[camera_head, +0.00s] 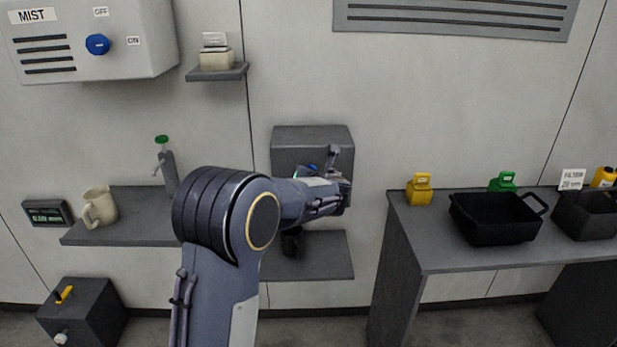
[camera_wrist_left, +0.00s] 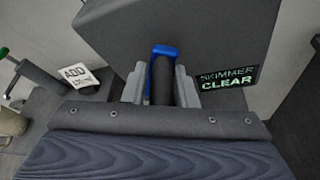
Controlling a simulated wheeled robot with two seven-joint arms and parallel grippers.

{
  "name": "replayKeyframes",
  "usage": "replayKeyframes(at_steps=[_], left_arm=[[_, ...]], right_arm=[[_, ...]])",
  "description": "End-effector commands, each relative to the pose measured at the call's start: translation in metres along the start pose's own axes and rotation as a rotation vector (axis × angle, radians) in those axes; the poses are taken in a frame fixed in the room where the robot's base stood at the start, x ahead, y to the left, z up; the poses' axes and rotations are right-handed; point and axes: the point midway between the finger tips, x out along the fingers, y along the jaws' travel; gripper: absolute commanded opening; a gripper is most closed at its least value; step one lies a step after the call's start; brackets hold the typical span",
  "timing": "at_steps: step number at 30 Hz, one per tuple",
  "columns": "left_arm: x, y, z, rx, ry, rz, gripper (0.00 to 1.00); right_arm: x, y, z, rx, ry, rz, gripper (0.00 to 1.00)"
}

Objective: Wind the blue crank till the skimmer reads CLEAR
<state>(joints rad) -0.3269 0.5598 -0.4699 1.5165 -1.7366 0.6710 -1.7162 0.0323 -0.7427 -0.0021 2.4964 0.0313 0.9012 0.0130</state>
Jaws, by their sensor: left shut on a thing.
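The skimmer is a dark grey wall box (camera_head: 310,138) at the middle of the head view. Its blue crank (camera_head: 312,168) shows as a small patch behind my left arm. In the left wrist view the blue crank arm (camera_wrist_left: 164,50) carries a dark cylindrical handle (camera_wrist_left: 162,82). My left gripper (camera_wrist_left: 160,88) is shut on that handle, one finger on each side. It also shows in the head view (camera_head: 340,182), in front of the box. The skimmer display (camera_wrist_left: 226,78) reads "SKIMMER CLEAR" in green. My right gripper is in neither view.
A small shelf (camera_head: 325,262) sits below the skimmer box. A shelf at left holds a beige mug (camera_head: 100,206) and a green-topped tap (camera_head: 165,160). The table (camera_head: 440,252) at right bears a black tray (camera_head: 495,225). A sign (camera_wrist_left: 78,77) stands left of the skimmer.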

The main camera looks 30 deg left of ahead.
Motion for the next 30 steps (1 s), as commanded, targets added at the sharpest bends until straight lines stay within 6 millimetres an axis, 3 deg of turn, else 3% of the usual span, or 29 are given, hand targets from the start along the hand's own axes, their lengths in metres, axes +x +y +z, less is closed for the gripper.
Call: replayKeyframes(at_steps=[1, 4, 5, 8, 21, 30], left_arm=[[-0.003, -0.014, -0.005, 0.002, 0.007, -0.031, 0.00], [-0.003, -0.014, -0.005, 0.002, 0.007, -0.031, 0.00], [-0.003, -0.014, -0.005, 0.002, 0.007, -0.031, 0.28], [-0.002, -0.013, -0.005, 0.004, 0.007, -0.029, 0.40], [-0.004, -0.006, -0.002, 0.001, 0.003, -0.015, 0.40], [-0.052, -0.007, -0.001, 0.002, 0.001, -0.022, 0.40]], right_arm=[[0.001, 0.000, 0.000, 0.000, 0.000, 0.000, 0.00], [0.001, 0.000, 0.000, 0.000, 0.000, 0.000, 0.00], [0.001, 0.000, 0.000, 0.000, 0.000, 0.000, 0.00], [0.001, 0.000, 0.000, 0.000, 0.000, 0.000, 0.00], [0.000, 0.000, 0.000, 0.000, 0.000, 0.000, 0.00], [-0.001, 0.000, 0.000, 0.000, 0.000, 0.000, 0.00]])
